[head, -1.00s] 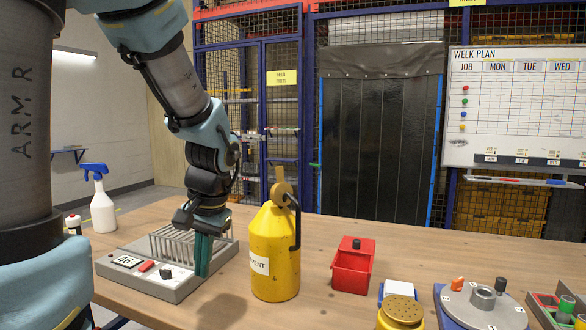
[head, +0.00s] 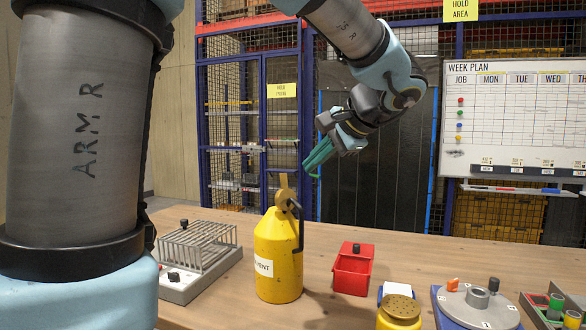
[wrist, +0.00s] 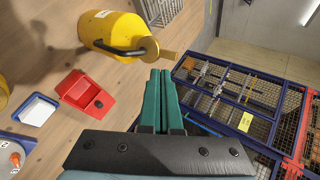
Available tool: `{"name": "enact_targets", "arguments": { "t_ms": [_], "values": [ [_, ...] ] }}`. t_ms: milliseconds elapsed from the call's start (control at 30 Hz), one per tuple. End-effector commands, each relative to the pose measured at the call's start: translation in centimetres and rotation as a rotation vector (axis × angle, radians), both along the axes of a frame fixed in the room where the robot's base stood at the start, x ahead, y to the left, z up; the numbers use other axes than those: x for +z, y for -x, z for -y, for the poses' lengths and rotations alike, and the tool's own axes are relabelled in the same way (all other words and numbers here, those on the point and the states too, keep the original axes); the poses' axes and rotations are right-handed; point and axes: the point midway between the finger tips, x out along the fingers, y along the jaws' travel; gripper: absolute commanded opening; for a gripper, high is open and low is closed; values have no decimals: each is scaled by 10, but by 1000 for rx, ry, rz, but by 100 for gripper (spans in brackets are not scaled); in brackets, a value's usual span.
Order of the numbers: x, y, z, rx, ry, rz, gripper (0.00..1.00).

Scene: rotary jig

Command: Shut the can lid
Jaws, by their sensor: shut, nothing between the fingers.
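The yellow can (head: 278,258) stands upright on the wooden table with a white label on its side. Its small tan lid (head: 284,188) sticks up from the top, so it looks open. A black handle (head: 299,225) curves down the can's right side. The can also shows in the wrist view (wrist: 103,30), with the lid (wrist: 168,54) just beyond my fingertips in the picture. My gripper (head: 314,168), with green fingers, is in the air above and right of the lid, apart from it. The fingers (wrist: 162,76) are together and empty.
A grey rack unit (head: 195,262) stands left of the can. A red box (head: 352,272), a yellow perforated-top container (head: 400,312) and a grey turntable (head: 475,308) stand to the right. A wire cage and whiteboard (head: 515,110) are behind the table.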

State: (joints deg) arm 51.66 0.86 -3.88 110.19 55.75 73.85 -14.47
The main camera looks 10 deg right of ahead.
Motion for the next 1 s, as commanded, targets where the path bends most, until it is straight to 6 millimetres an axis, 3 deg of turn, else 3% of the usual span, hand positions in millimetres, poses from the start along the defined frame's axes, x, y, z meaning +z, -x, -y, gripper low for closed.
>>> {"name": "enact_targets", "arguments": {
  "t_ms": [167, 400, 1000],
  "values": [
    [-21, -25, -16, 3, -3, -4, 0],
    [-26, -52, -30, 2, -1, -1, 0],
    [-28, -60, -34, 1, 4, -9, 0]
  ]
}}
